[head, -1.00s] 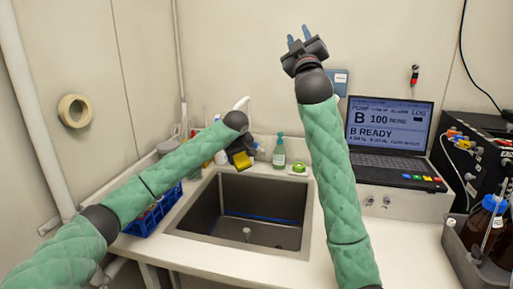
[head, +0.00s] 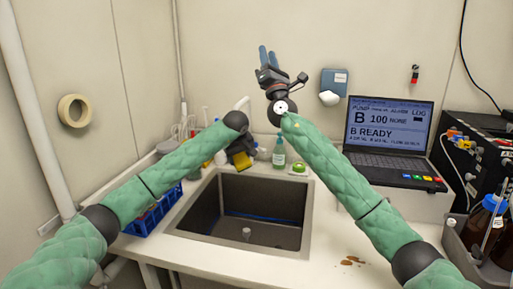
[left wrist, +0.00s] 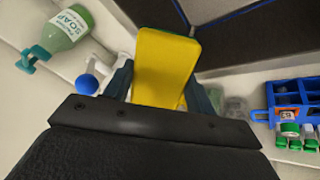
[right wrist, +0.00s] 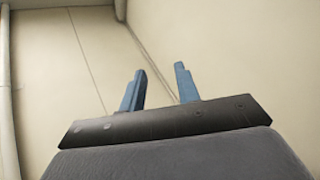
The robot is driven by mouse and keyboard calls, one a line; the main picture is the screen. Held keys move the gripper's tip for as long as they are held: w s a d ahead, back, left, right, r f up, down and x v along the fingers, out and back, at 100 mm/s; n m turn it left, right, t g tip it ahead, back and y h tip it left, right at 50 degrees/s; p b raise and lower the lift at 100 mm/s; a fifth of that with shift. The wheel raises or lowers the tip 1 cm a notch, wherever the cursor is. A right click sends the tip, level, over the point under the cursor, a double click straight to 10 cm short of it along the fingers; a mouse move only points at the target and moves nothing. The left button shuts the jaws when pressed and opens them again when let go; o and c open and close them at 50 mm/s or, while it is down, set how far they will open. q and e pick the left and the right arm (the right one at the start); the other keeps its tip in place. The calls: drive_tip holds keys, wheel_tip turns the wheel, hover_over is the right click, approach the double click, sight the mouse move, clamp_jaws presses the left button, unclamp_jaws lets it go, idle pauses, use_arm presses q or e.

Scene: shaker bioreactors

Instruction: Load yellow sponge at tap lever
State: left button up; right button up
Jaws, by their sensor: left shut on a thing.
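The yellow sponge (left wrist: 165,62) is clamped between the fingers of my left gripper (left wrist: 160,88) in the left wrist view. In the head view the sponge (head: 242,160) hangs at the back rim of the sink (head: 210,205), below my left wrist. A white upright part (head: 241,103), possibly the tap or its lever, shows just behind that wrist; the rest of it is hidden. My right gripper (head: 267,56) is raised high before the back wall. It is empty, with a gap between its blue fingers in the right wrist view (right wrist: 160,75).
A green soap bottle (head: 279,155) and a round green-and-white item (head: 299,168) stand behind the sink. A blue crate (head: 150,218) is at left, a laptop (head: 388,135) at right. Brown marks (head: 352,261) lie on the otherwise clear front right counter (head: 335,235).

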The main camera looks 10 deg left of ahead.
drive_tip(key=w+a+f+n+g+y, duration=0.1)
drive_tip(key=w+f+n+g+y, duration=0.15)
drive_tip(key=f+n, duration=0.5)
drive_tip(key=w+a+f+n+g+y, duration=0.15)
drive_tip(key=f+n+g, duration=0.3)
drive_tip(key=f, duration=0.55)
drive_tip(key=n+g, duration=0.4)
drive_tip(key=n, duration=0.5)
approach(257, 146)
drive_tip(key=w+f, duration=0.1)
drive_tip(key=w, duration=0.1)
drive_tip(key=x, duration=1.1)
drive_tip(key=shift+w+f, duration=0.15)
drive_tip(key=shift+f, duration=0.15)
clamp_jaws()
